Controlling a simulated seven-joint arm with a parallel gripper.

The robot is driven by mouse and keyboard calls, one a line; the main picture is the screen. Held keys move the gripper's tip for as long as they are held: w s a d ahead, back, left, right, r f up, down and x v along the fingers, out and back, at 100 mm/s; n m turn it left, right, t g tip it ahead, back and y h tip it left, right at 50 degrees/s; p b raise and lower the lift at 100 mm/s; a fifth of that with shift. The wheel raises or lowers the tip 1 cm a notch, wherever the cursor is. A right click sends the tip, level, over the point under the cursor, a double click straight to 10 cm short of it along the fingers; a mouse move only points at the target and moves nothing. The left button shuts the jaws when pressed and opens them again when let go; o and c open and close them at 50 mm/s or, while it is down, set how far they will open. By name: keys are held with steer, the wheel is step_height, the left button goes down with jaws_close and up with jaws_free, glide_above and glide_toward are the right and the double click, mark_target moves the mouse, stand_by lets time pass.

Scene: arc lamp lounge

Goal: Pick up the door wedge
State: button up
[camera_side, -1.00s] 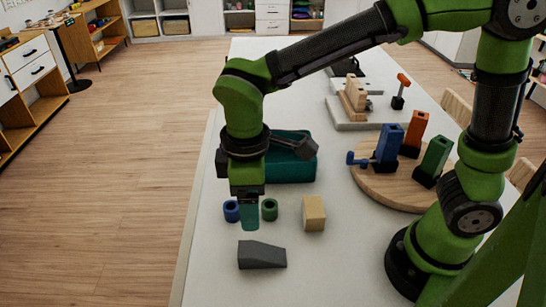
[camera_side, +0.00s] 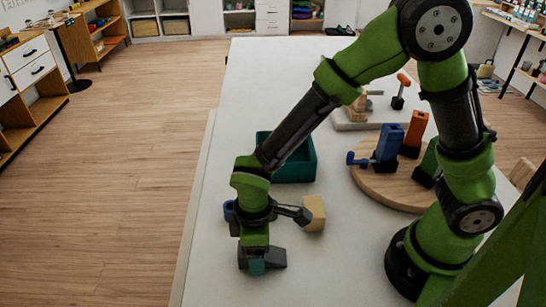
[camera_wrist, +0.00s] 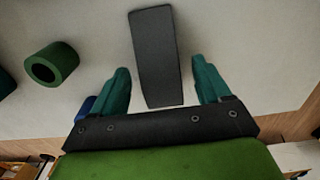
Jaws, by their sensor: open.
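The door wedge (camera_side: 277,257) is a dark grey tapered block lying on the white table. In the side view my gripper (camera_side: 257,265) is low over it and hides part of it. In the wrist view the wedge (camera_wrist: 153,55) runs lengthwise from the top edge down between my two teal fingers (camera_wrist: 163,88). The fingers are open, with a gap on each side of the wedge. Whether the fingertips touch the table cannot be told.
A green ring (camera_wrist: 52,64) lies left of the wedge in the wrist view. A blue ring (camera_side: 229,210) and a tan block (camera_side: 314,213) stand behind my gripper. A teal bin (camera_side: 300,165) is farther back. A round wooden board (camera_side: 380,193) with upright tools is at right.

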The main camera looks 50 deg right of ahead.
steer(key=shift+f, duration=0.7)
steer(key=c, duration=1.1)
